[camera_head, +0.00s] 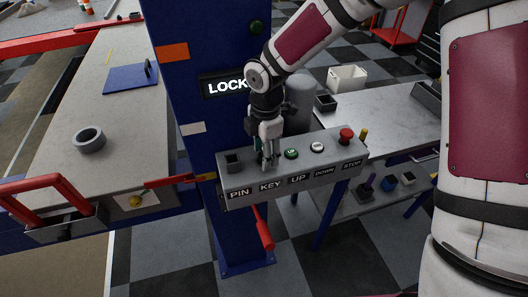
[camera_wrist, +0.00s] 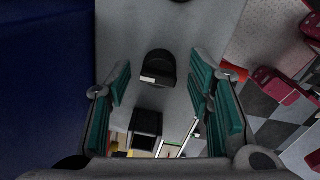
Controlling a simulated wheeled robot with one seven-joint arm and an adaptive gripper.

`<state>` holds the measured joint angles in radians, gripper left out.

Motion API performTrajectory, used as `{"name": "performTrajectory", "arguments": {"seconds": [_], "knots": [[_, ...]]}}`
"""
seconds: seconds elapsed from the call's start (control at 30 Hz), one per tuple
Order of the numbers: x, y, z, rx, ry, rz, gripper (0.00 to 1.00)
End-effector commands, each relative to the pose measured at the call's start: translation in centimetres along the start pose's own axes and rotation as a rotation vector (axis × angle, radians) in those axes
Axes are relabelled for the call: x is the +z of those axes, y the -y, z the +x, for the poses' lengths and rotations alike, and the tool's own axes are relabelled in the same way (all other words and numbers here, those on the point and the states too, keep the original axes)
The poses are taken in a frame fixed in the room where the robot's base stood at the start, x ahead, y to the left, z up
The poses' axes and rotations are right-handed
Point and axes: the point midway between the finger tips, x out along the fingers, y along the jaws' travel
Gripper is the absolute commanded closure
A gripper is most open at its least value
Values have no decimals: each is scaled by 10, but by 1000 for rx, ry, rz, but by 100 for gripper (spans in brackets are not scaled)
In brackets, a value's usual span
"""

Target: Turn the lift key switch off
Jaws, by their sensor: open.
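The grey control box (camera_head: 300,165) carries the labels PIN, KEY, UP, DOWN and STOP. My gripper (camera_head: 268,162) points down at its KEY position and covers the key switch in the head view. In the wrist view the key switch (camera_wrist: 158,68) is a dark rounded piece with a small pale mark, on the grey panel. It lies between the spread teal finger pads of my gripper (camera_wrist: 160,82), with a visible gap on each side. The fingers are open and hold nothing. How far the key is turned is hard to tell. A sign (camera_head: 226,86) on the blue column reads LOCK, its right part hidden by my arm.
The green UP button (camera_head: 291,153), white DOWN button (camera_head: 317,147) and red STOP button (camera_head: 346,134) sit right of my gripper. The square pin socket (camera_head: 233,163) is to its left. The blue column (camera_head: 205,130) stands close behind the box.

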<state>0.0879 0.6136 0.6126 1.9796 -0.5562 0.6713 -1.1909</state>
Motion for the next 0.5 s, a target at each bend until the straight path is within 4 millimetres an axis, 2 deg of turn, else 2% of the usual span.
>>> {"name": "performTrajectory", "arguments": {"seconds": [0.17, 0.5], "knots": [[1, -1, -26, 5, 1, 2, 53], [0, 0, -93, 4, 2, 1, 53]]}}
